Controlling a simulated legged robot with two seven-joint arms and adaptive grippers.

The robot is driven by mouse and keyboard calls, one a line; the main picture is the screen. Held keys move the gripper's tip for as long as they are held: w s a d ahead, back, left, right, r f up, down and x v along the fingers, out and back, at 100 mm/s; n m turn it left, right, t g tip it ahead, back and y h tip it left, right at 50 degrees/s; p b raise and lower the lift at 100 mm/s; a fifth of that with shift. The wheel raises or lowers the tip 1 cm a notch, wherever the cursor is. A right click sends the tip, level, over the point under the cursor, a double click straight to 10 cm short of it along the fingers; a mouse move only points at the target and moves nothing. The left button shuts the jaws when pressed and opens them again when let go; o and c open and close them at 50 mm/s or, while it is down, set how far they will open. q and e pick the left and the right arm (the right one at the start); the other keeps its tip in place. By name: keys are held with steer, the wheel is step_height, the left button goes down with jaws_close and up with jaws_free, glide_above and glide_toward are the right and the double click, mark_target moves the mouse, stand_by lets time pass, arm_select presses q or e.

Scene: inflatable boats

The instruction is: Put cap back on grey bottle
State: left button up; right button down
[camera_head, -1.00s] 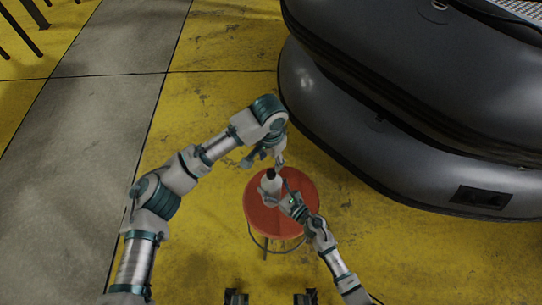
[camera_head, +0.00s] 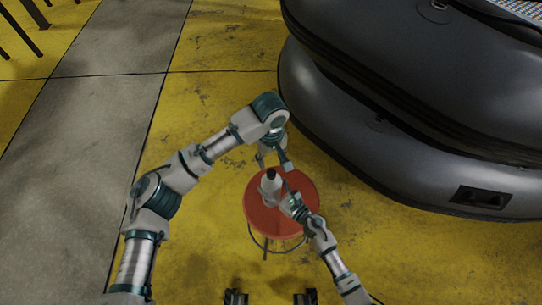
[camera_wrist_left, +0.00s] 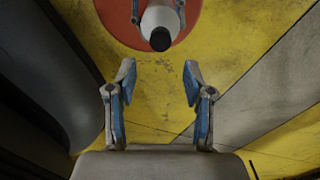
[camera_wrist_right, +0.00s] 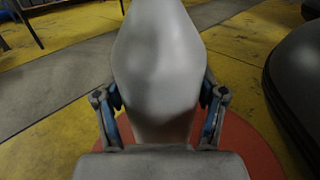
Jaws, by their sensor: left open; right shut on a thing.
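The grey bottle (camera_head: 267,186) stands above the red stool, with a black cap (camera_head: 271,174) at its top. The bottle also shows in the left wrist view (camera_wrist_left: 160,18), with the black cap (camera_wrist_left: 160,40) facing that camera. In the right wrist view the bottle (camera_wrist_right: 158,70) fills the middle, between the fingers. My right gripper (camera_wrist_right: 160,100) is shut on the bottle's body. My left gripper (camera_head: 273,163) is open and empty, just above the cap. In its wrist view (camera_wrist_left: 159,76) the fingers are spread and apart from the cap. How firmly the cap sits cannot be told.
The round red stool (camera_head: 300,213) stands under the bottle on the yellow floor. A large dark inflatable boat (camera_head: 400,150) lies to the right and behind. The floor left of the stool is clear. Dark legs (camera_head: 22,35) stand at the far upper left.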

mark_target(271, 172)
arm_select(q)
steer(key=shift+f, duration=4)
jaws_close()
steer(key=m, duration=0.4)
steer(key=shift+m, duration=0.3)
steer(key=m, duration=1.5)
steer(key=shift+w, duration=0.1)
steer(key=shift+o, duration=0.8)
jaws_free()
